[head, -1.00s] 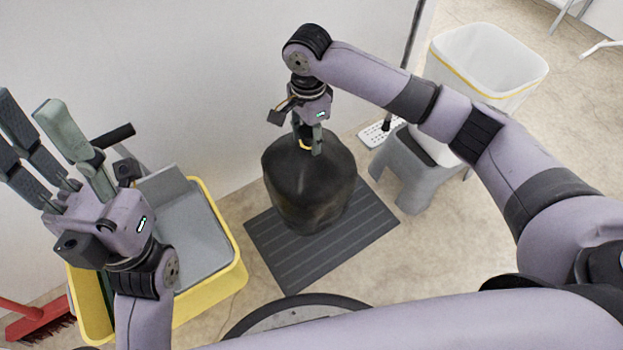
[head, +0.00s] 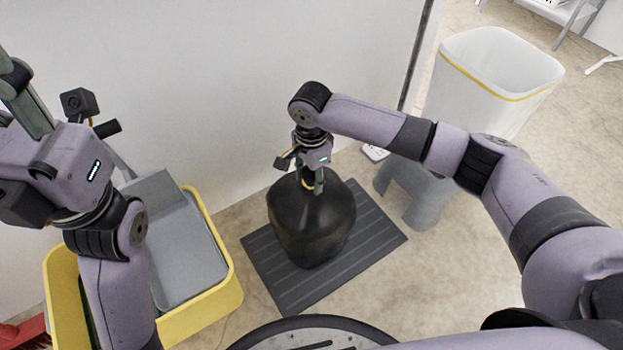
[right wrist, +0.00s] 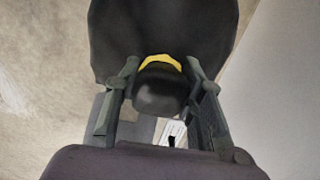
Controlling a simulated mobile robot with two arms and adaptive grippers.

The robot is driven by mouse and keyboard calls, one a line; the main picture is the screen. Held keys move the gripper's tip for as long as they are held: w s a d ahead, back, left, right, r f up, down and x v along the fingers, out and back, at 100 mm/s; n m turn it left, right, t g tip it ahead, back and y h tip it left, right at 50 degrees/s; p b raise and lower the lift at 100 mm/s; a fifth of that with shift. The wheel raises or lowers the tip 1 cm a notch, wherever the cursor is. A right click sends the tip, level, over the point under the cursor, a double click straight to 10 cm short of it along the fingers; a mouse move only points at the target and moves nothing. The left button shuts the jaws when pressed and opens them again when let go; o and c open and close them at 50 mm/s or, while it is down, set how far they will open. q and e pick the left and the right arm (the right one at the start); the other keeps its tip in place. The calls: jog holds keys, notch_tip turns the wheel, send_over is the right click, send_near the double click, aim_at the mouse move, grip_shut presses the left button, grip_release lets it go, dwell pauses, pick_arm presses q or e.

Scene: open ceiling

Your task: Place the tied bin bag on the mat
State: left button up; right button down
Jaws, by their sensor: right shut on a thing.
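The black tied bin bag (head: 311,222) is upright over the dark grey ribbed mat (head: 370,242) in the head view. I cannot tell for sure whether its base touches the mat. My right gripper (head: 313,184) is above the bag, shut on its tied neck. In the right wrist view the fingers (right wrist: 160,95) hold the neck on both sides, with a yellow tie (right wrist: 160,62) around it and the bag (right wrist: 160,25) beyond. My left gripper is at the left edge of the head view, its fingers (head: 22,95) mostly cut off, away from the bag.
A yellow bucket (head: 225,300) with a grey insert (head: 175,245) stands left of the mat. A grey step stool (head: 425,190) and a white bin with a yellow band (head: 490,75) stand to the right. A wall (head: 220,80) is behind. A red brush (head: 25,332) is at lower left.

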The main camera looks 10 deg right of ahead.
jog(key=shift+r, duration=0.1)
jog(key=c, duration=1.5)
grip_release()
jog(key=o, duration=0.4)
jog(key=shift+o, duration=0.2)
